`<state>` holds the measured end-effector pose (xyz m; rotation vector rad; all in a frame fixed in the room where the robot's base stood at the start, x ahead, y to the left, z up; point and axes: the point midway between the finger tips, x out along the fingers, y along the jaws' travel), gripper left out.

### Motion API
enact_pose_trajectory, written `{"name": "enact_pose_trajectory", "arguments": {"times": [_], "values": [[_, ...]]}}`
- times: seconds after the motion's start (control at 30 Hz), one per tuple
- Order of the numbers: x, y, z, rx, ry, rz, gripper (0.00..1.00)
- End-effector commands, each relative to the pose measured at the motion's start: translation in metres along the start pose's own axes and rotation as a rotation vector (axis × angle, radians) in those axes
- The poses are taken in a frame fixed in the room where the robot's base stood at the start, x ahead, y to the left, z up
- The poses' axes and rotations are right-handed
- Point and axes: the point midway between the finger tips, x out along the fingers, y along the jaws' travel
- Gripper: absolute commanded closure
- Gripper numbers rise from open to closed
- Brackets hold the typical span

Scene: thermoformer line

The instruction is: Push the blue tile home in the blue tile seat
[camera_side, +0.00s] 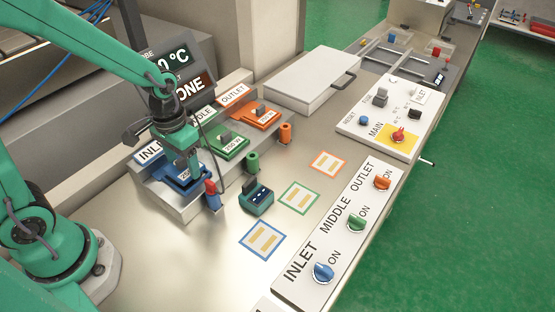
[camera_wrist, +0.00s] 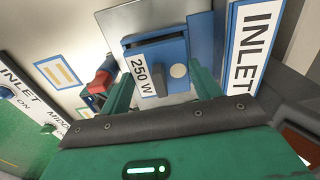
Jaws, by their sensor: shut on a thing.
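The blue tile (camera_side: 178,181) lies on the INLET place of the sloped metal block (camera_side: 185,207), at the blue tile seat. In the wrist view the blue tile (camera_wrist: 148,60) shows its "250 W" label and a pale round spot. My gripper (camera_side: 188,172) points down over it; in the wrist view my gripper's green fingers (camera_wrist: 163,92) stand on either side of the tile's near part. It is shut on the blue tile. The seat is mostly hidden under the tile and gripper, and I cannot tell how deep the tile sits.
Green (camera_side: 228,147) and orange (camera_side: 262,116) tiles sit along the same block. A teal handled block (camera_side: 257,199) is nearby. The knob panel (camera_side: 338,235) stands at front right.

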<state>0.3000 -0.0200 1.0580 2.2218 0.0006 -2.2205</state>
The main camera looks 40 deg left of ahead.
Motion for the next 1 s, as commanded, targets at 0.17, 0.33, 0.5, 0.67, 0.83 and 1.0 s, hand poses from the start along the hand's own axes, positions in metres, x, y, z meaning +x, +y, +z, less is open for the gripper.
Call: {"name": "enact_pose_trajectory", "arguments": {"times": [0.17, 0.33, 0.5, 0.67, 0.83, 1.0], "values": [[0.003, 0.0, 0.0, 0.0, -0.001, 0.0, 0.62], [0.006, 0.0, 0.0, 0.0, -0.001, 0.0, 0.62], [0.009, 0.0, 0.0, 0.0, -0.001, 0.0, 0.62], [0.012, 0.0, 0.0, 0.0, -0.001, 0.0, 0.62], [0.015, 0.0, 0.0, 0.0, -0.001, 0.0, 0.62], [0.017, 0.0, 0.0, 0.0, 0.0, 0.0, 0.33]]}}
